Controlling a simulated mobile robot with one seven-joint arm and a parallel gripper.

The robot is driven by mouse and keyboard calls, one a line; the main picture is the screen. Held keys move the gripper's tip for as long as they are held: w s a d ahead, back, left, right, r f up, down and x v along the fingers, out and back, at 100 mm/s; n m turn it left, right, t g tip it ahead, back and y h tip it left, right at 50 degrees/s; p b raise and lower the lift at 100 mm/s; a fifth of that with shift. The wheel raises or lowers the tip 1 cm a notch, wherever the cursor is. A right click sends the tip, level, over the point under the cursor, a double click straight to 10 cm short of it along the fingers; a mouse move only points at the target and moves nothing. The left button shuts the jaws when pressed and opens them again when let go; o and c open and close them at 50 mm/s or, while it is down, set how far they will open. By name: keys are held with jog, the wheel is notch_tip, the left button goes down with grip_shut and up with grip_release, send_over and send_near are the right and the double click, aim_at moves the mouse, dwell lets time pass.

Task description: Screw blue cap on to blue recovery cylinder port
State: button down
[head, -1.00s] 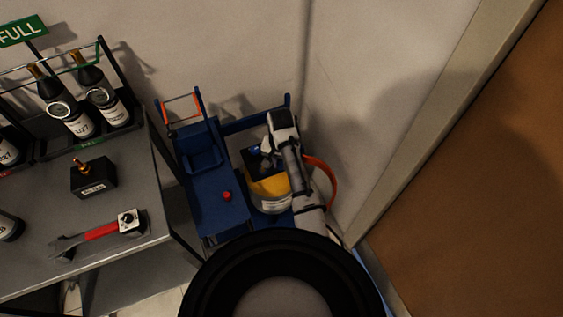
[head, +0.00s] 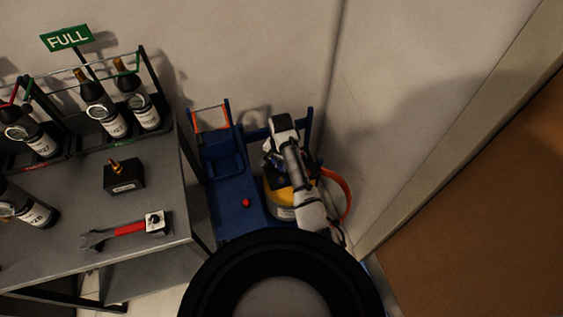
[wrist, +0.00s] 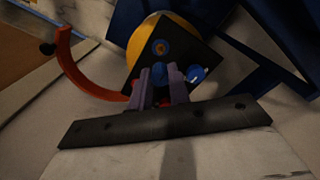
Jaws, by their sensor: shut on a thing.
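The recovery cylinder (head: 283,211), yellow on top and pale below, stands on the blue cart. In the wrist view its yellow top (wrist: 141,42) carries a dark plate (wrist: 185,50). On the plate is a port (wrist: 160,46) with a blue ring and a copper-coloured centre. My gripper (wrist: 161,76) is shut on the blue cap (wrist: 159,69), which shows between the fingertips just in front of the port. I cannot tell whether cap and port touch. A second round blue part (wrist: 196,73) sits to the right. In the head view my arm hides much of the cylinder top.
The blue cart (head: 225,165) bears a small red knob-like part (head: 246,203). The wall is close behind. At left, a grey bench (head: 65,265) holds bottles, a black block (head: 124,177) and a red-handled wrench (head: 128,230).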

jog(key=shift+f+b, duration=1.35)
jog(key=shift+f, duration=1.2)
jog(key=shift+p, duration=0.6)
jog(key=shift+f, duration=0.25)
jog(key=shift+f+b, duration=0.8)
jog(key=shift+f, duration=0.15)
jog(key=shift+f, duration=0.15)
dwell(0.3)
jog(key=m+p, duration=0.1)
jog(key=m, duration=0.2)
jog(key=shift+a+m+p, duration=0.1)
jog(key=shift+m+p, duration=0.2)
jog(key=shift+m, duration=0.9)
